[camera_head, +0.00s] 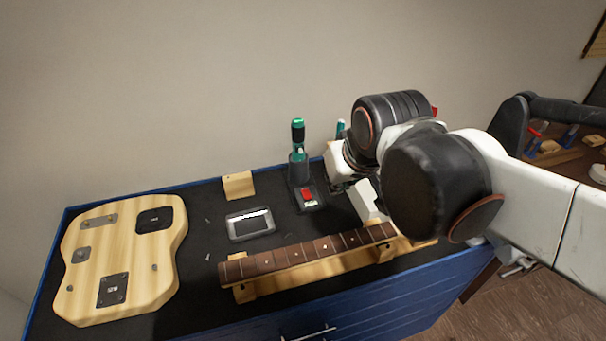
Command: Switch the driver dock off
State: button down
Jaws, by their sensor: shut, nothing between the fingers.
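The driver dock (299,173) stands upright near the back of the dark bench top, holding a driver with a green and black handle (298,131). At its foot, on a dark base, is a red rocker switch (308,195); which way it is tipped is too small to tell. My gripper (338,185) is just right of the dock, partly hidden by my own arm. It is shut and empty. I see no clear contact between it and the switch.
A guitar neck (310,251) lies on wooden supports in front. A grey tray-like device (250,224) and a wooden block (238,186) lie left of the dock. A wooden guitar body (122,255) fills the left end. A teal-handled tool (340,128) shows behind my arm.

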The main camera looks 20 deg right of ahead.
jog(key=w+g+p, duration=0.1)
jog(key=w+p, duration=0.1)
jog(key=w, duration=0.7)
jog(key=g+p, duration=0.1)
jog(key=g, duration=0.1)
send_over(305, 190)
jog(key=s, duration=0.2)
notch_tip(305, 190, down, 6)
jog(key=shift+s+r, duration=0.1)
jog(key=shift+r, duration=0.05)
jog(key=b+x, duration=0.1)
jog(key=x, duration=0.3)
jog(key=b+x, duration=0.1)
jog(key=x, duration=0.3)
jog(key=b+x, duration=0.1)
jog(key=x, duration=0.4)
jog(key=shift+s+b, duration=0.4)
jog(key=shift+f, duration=0.55)
